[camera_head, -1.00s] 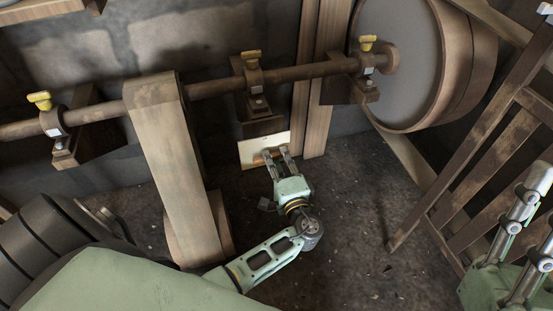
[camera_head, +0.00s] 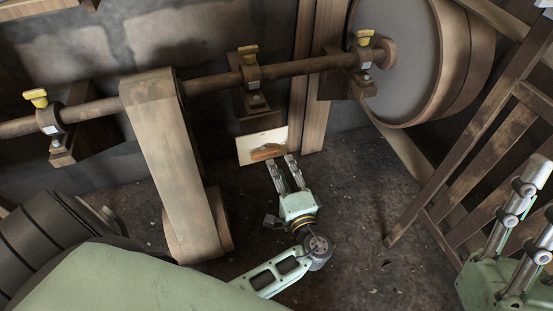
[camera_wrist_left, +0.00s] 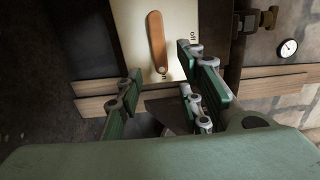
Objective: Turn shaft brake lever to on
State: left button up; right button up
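The shaft brake lever is a brown wooden handle (camera_head: 267,152) on a cream plate (camera_head: 250,143) low on the wall. In the left wrist view the lever (camera_wrist_left: 157,42) has its lower end beside the "on" mark (camera_wrist_left: 163,77). My left gripper (camera_head: 283,160) is open and empty, just short of the plate and apart from the lever. Its spread fingers also show in the left wrist view (camera_wrist_left: 160,70). My right gripper (camera_head: 542,195) is partly in frame at lower right, fingers apart.
A shaft (camera_head: 210,83) with yellow-topped bearings (camera_head: 248,52) runs above the plate. A belt (camera_head: 165,160) stands left of my left gripper. A large wheel (camera_head: 400,60) and a wooden frame (camera_head: 480,140) are to the right. The floor between is clear.

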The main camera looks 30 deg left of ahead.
pick_arm(q)
jog(key=v, duration=0.6)
dwell(0.3)
